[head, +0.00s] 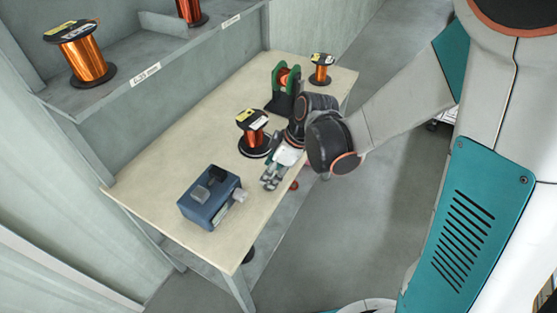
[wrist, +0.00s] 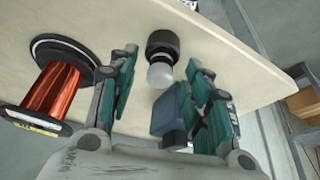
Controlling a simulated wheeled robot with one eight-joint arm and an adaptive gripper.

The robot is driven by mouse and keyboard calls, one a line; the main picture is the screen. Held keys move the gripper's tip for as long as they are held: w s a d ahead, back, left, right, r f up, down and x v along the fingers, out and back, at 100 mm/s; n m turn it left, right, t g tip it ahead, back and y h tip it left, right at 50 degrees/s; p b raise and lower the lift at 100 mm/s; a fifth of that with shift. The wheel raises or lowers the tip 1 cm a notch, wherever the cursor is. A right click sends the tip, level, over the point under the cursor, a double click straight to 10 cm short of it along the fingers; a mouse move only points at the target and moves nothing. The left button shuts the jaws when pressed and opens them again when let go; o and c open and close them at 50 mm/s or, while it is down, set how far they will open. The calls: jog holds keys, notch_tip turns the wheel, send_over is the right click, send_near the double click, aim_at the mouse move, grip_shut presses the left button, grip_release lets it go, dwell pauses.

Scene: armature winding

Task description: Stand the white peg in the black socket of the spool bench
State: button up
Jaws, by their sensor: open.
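In the wrist view a black round socket (wrist: 163,42) sits on the bench top. A pale, whitish round end, which looks like the white peg (wrist: 160,76), shows in line with it on the near side. The peg appears to stand in the socket, but its seating depth cannot be told. My gripper (wrist: 161,62) is open, with a teal-padded finger on each side of the peg and visible gaps between. In the head view my gripper (head: 271,179) is low over the bench (head: 160,185), near its front edge; the socket and peg cannot be made out there.
A blue box (head: 198,212) stands left of my gripper, and shows behind the right finger in the wrist view (wrist: 168,115). A copper spool (head: 255,138) stands close behind my gripper. A green-sided holder (head: 278,95) and another spool (head: 321,72) are farther back. A shelf (head: 150,50) runs behind.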

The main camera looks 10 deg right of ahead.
jog(key=v, duration=1.2)
jog(key=s+d+r+m+t+h, duration=0.4)
jog(key=s+d+r+m+t, duration=0.1)
jog(key=s+d+m, duration=0.4)
jog(key=s+r+m, duration=0.1)
jog(key=s+m, duration=0.1)
jog(key=m, duration=0.2)
jog(key=shift+r, duration=0.3)
